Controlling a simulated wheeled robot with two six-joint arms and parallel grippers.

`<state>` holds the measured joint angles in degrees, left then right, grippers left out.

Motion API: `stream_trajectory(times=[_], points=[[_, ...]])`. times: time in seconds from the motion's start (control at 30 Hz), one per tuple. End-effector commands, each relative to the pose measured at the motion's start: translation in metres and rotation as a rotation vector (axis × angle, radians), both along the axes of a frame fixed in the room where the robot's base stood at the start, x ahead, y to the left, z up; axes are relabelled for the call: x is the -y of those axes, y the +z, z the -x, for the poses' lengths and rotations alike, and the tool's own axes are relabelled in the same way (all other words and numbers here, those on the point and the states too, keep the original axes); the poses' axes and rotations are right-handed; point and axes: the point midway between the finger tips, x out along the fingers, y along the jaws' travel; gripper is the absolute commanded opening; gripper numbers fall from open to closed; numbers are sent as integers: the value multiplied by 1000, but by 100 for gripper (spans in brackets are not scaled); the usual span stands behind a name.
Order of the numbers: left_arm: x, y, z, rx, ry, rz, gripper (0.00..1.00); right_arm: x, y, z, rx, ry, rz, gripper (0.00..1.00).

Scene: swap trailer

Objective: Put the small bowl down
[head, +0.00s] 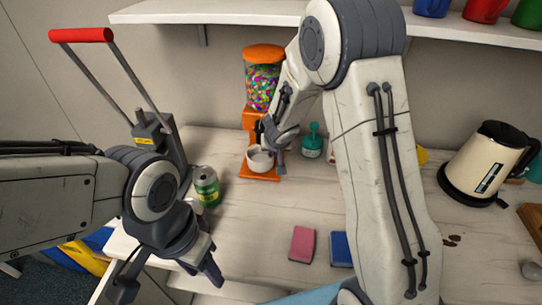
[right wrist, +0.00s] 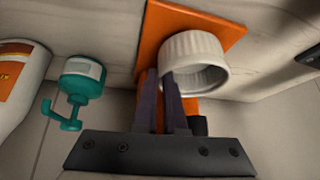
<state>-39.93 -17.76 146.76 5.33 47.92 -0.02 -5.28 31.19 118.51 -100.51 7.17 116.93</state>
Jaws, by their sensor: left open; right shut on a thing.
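The small white bowl (head: 259,162) is at the orange base of the candy dispenser (head: 262,54) in the head view. My right gripper (head: 271,143) is shut on its rim. In the right wrist view, the fingers (right wrist: 160,74) pinch the near left wall of the ribbed bowl (right wrist: 196,46). The bowl's opening faces the lower right of that view. The bowl is over the orange base plate (right wrist: 158,22); I cannot tell whether it touches it. My left gripper (head: 207,278) is open and empty, low over the front left of the counter.
A green can (head: 207,187) stands left of the bowl. A teal pump bottle (head: 312,142) stands just right of the dispenser. A pink sponge (head: 302,244) and a blue sponge (head: 341,249) lie nearer. A kettle (head: 487,165) is at right.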

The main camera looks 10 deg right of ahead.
Motion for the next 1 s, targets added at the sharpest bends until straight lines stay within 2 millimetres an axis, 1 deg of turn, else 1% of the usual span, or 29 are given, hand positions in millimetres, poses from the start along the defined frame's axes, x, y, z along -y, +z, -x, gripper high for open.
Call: stream_trajectory(times=[0.03,0.07,0.37,0.5,0.53,0.57,0.6,0.87,1.0], points=[[0,-8,0,1,0,1,50,2,-8,0,2,-3,1,0],[0,-9,0,1,0,1,50,3,-9,0,3,-4,1,0],[0,-7,-1,2,0,1,50,2,-8,0,3,-5,0,0],[0,-12,-1,2,0,1,50,2,-12,0,3,-3,0,0],[0,-10,-1,2,0,1,50,1,-11,0,2,-2,0,20],[0,-10,-1,2,0,1,50,1,-11,0,2,-2,0,31],[0,-10,-1,2,0,1,50,1,-11,0,2,-1,1,38],[0,-10,-1,2,0,1,50,0,-11,0,2,-1,1,38],[0,-4,-1,2,0,1,50,0,-5,0,2,0,0,38]])
